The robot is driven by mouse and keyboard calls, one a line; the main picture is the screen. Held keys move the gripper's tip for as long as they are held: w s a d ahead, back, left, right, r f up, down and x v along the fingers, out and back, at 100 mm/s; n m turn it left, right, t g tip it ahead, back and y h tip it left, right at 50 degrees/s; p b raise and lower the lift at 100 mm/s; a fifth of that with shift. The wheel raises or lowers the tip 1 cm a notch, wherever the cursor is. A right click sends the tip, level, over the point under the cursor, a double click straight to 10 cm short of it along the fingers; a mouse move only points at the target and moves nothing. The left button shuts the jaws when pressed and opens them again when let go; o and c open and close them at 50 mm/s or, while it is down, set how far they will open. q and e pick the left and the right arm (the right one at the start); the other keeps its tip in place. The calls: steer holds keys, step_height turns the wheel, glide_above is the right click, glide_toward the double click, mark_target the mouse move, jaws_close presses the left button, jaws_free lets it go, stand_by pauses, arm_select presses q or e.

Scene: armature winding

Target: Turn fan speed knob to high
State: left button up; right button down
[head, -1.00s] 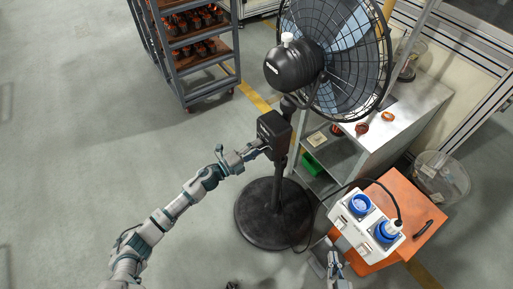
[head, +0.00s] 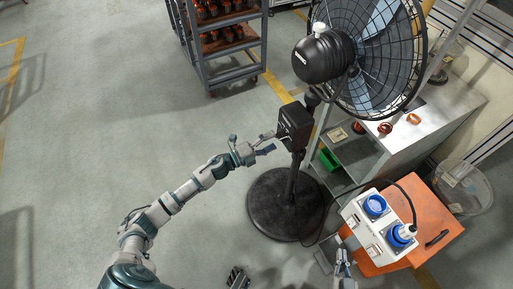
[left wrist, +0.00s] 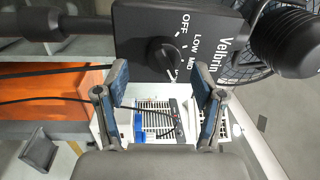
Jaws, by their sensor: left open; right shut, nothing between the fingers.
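The fan's black control box (head: 295,122) is on the fan stand's pole. Its face shows in the left wrist view (left wrist: 215,35) with the labels OFF, LOW and one that seems to read MID. The round black speed knob (left wrist: 163,55) sits beside these labels; I cannot tell which setting it points to. My left gripper (head: 269,143) is at the box's left side in the head view. In the left wrist view its fingers (left wrist: 163,88) are spread, with the knob between and beyond them, apart from both. My right gripper (head: 343,262) is shut and empty at the bottom.
The fan cage (head: 375,55) and motor (head: 320,58) are above the box. The round base (head: 285,222) stands on the floor. A white socket box (head: 360,222) with a cable is on an orange surface (head: 445,215) at right. Floor at left is clear.

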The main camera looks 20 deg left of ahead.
arm_select(q)
steer(key=v, duration=0.9)
steer(key=shift+s+a+f, duration=0.15)
